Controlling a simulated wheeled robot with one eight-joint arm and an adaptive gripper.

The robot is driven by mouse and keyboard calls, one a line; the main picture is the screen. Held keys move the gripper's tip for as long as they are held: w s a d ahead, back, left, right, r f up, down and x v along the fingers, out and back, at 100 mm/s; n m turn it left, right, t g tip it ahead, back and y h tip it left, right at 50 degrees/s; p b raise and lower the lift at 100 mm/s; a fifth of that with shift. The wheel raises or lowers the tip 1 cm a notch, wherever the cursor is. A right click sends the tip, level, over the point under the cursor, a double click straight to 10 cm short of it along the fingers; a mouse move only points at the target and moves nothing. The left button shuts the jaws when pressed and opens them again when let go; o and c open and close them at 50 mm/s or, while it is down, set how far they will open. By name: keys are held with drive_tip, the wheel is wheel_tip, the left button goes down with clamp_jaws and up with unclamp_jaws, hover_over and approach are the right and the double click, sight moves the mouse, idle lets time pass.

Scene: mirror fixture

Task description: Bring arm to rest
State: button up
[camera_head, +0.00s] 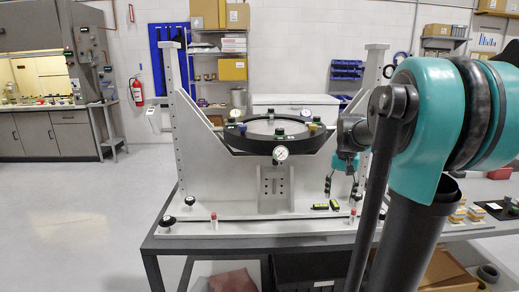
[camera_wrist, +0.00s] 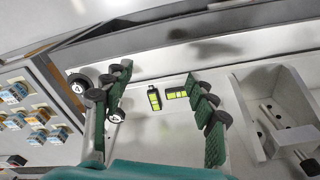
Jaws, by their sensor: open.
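My gripper (camera_head: 340,187) is in front of the right part of the mirror fixture, above its base plate. In the wrist view my gripper (camera_wrist: 158,85) has its two green fingers spread wide with nothing between them at the tips. The mirror fixture (camera_head: 272,135), a round dark ring with dials on a grey frame, stands on the dark table (camera_head: 230,243). Two small black and yellow-green blocks (camera_head: 320,206) lie on the base plate below my gripper; they also show beyond the fingers in the wrist view (camera_wrist: 154,98). My teal arm covers the right part of the head view.
The fixture's right upright post (camera_head: 376,70) rises close behind my arm. Black knobs (camera_head: 190,201) and red-tipped pins (camera_head: 214,219) stand along the base plate. A side table with small yellow-topped blocks (camera_head: 458,215) is at the right. The floor (camera_head: 70,215) at left is clear.

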drive_tip(key=s+a+f+n+t, duration=0.1)
drive_tip(key=s+a+f, duration=0.3)
drive_tip(key=s+f, duration=0.4)
drive_tip(key=s+a+f+n+t, duration=0.2)
drive_tip(key=s+a+f+n, duration=0.1)
drive_tip(key=s+f, duration=0.6)
drive_tip(key=shift+s+a+f, duration=0.3)
drive_tip(key=shift+s+a, duration=0.45)
drive_tip(key=shift+a, duration=0.1)
drive_tip(key=shift+c, duration=0.2)
